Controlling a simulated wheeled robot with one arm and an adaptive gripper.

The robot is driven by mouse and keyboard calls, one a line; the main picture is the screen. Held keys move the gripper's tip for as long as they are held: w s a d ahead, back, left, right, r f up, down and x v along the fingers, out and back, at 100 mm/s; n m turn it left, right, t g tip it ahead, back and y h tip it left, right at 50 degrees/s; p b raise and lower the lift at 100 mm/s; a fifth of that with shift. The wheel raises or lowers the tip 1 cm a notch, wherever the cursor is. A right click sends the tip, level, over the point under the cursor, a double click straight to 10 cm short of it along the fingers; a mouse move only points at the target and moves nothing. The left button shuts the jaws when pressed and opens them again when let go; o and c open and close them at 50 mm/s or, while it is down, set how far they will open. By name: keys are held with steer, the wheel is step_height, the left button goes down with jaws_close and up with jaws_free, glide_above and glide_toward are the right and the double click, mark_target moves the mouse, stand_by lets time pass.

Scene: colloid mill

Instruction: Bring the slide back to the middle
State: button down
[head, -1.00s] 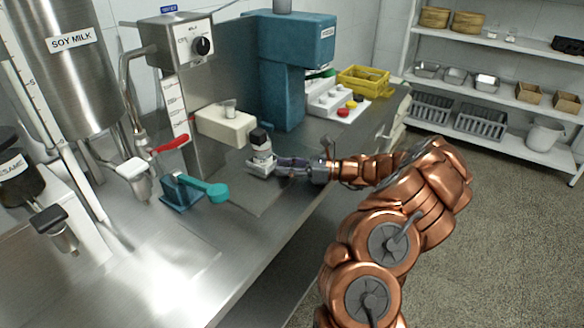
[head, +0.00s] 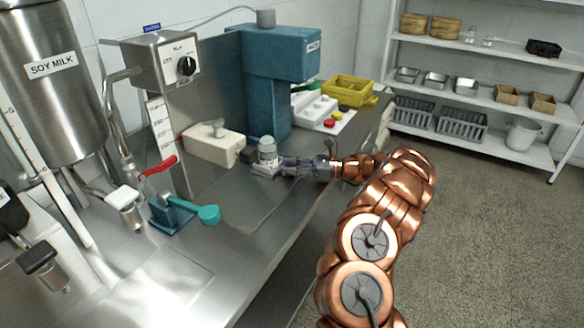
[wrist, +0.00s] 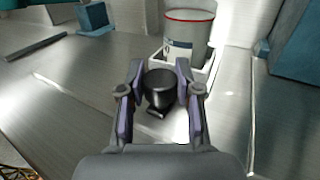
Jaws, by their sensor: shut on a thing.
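The slide is a small pale tray (head: 266,170) on the steel counter, with a light cup (head: 268,150) standing upright on it. In the wrist view the tray (wrist: 204,78) shows under the cup (wrist: 187,42), which has a red rim and a printed side. A black knob (wrist: 160,92) sticks out at the near side of the tray. My gripper (wrist: 160,78) is shut on this knob, with a finger on each side. In the head view my gripper (head: 285,165) reaches in from the right, beside the cup. The slide's track is hard to make out.
A cream box (head: 212,146) and a small black block (head: 248,154) stand left of the slide. The blue machine (head: 270,85) rises behind it. A teal-handled press (head: 185,212) and a red lever (head: 160,166) are at left. The counter in front is clear.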

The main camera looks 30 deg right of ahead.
steer(key=c, duration=1.1)
jaws_free()
steer(key=shift+o, duration=0.2)
steer(key=v, duration=1.2)
steer(key=shift+f, duration=0.1)
steer(key=shift+s, duration=0.1)
